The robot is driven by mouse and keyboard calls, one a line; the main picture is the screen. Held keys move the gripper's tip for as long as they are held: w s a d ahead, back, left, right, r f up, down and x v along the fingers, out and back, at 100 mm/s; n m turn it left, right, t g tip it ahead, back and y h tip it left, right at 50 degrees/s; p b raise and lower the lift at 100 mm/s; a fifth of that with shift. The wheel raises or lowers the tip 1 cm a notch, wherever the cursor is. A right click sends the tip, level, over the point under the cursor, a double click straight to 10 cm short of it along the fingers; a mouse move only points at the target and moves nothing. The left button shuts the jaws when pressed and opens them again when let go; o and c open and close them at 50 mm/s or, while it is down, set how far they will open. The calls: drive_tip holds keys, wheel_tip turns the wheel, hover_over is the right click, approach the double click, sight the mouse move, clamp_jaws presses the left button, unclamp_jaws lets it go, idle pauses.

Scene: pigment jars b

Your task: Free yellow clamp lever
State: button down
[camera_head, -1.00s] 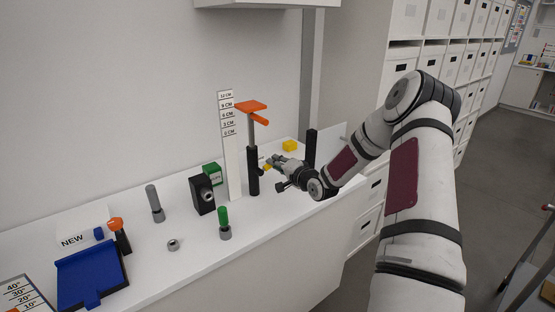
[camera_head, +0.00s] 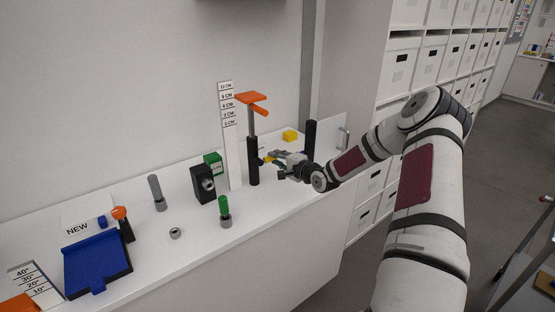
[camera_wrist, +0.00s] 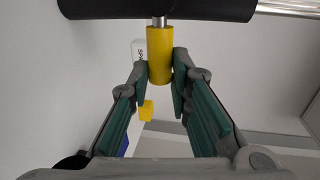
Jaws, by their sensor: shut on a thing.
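The yellow clamp lever (camera_wrist: 160,55) is a short cylinder on a metal pin, sticking out from the black post (camera_wrist: 110,10) in the wrist view. In the head view the lever (camera_head: 267,160) is a small yellow spot beside the black post (camera_head: 253,160), which carries a grey rod and an orange T-shaped top (camera_head: 252,98). My gripper (camera_wrist: 161,78) has its green-padded fingers on both sides of the lever's free end and is shut on it. In the head view my gripper (camera_head: 275,157) reaches in from the right; its fingertips are small there.
A yellow block (camera_head: 290,135) lies behind my gripper. A second black post (camera_head: 310,140) stands close to my wrist. A height scale (camera_head: 229,130), a black device (camera_head: 202,184) and a green-topped peg (camera_head: 224,209) stand left of the post.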

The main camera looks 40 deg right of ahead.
drive_tip(key=shift+f, duration=0.15)
drive_tip(key=c, duration=1.5)
unclamp_jaws()
drive_tip(key=shift+o, duration=0.2)
drive_tip(key=shift+s, duration=0.15)
drive_tip(key=s+r, duration=0.2)
drive_tip(key=s, duration=0.9)
drive_tip(key=shift+s+d+r, duration=0.2)
drive_tip(key=shift+s, duration=0.05)
